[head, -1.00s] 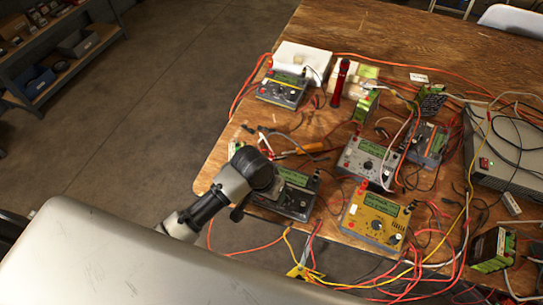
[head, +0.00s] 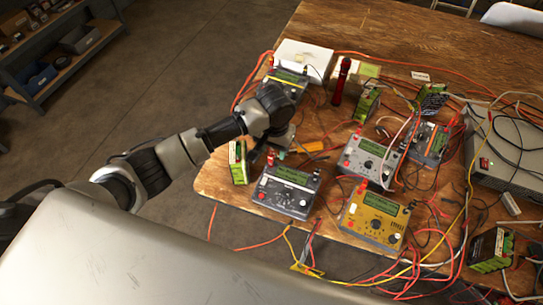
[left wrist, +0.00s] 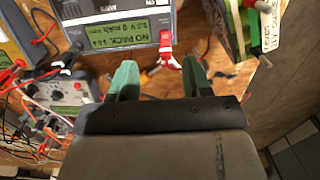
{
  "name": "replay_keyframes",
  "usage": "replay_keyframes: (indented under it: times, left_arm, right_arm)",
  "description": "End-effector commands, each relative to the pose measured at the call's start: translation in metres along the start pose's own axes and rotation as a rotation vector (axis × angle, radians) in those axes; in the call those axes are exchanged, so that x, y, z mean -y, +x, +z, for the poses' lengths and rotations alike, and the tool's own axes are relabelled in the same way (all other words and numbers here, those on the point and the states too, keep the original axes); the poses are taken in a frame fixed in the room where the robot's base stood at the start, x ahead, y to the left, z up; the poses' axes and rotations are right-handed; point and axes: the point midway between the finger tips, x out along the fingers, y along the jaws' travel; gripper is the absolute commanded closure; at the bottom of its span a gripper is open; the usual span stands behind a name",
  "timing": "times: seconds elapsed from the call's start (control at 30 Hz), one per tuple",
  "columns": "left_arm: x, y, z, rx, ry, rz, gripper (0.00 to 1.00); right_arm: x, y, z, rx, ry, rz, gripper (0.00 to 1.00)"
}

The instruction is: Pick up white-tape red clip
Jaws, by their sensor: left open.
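The white-tape red clip (left wrist: 167,50) lies at the edge of the grey charger reading "NO PACK" (left wrist: 126,32) in the left wrist view. Its red part is against the charger's side, with white below it. In the head view, a small red piece (head: 271,156) shows at the dark charger's (head: 287,190) upper left corner; its tape is too small to make out. My left gripper (left wrist: 160,80) is open, its two green fingertips apart with nothing between them, just short of the clip. In the head view the wrist hides part of the gripper (head: 277,152). My right gripper is not seen.
A green battery pack (head: 238,162) stands left of the dark charger, near the table edge. A yellow charger (head: 373,220), a grey charger (head: 370,157) and many loose cables crowd the right. An orange-handled tool (head: 308,147) lies just right of my gripper.

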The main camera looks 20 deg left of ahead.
Motion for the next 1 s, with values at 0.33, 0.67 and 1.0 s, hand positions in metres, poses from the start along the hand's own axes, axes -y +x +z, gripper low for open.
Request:
replay_keyframes:
  times: [0.33,0.67,1.0]
  left_arm:
    - [0.007,0.045,-0.004,0.001,0.001,0.0,0.51]
    - [0.007,0.052,-0.004,-0.002,0.002,0.0,0.53]
    - [0.007,0.052,-0.004,-0.001,0.001,0.0,0.95]
  right_arm:
    - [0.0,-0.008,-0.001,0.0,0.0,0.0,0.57]
    - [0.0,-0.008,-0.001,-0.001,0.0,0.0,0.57]
    - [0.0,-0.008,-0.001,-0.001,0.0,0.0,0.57]
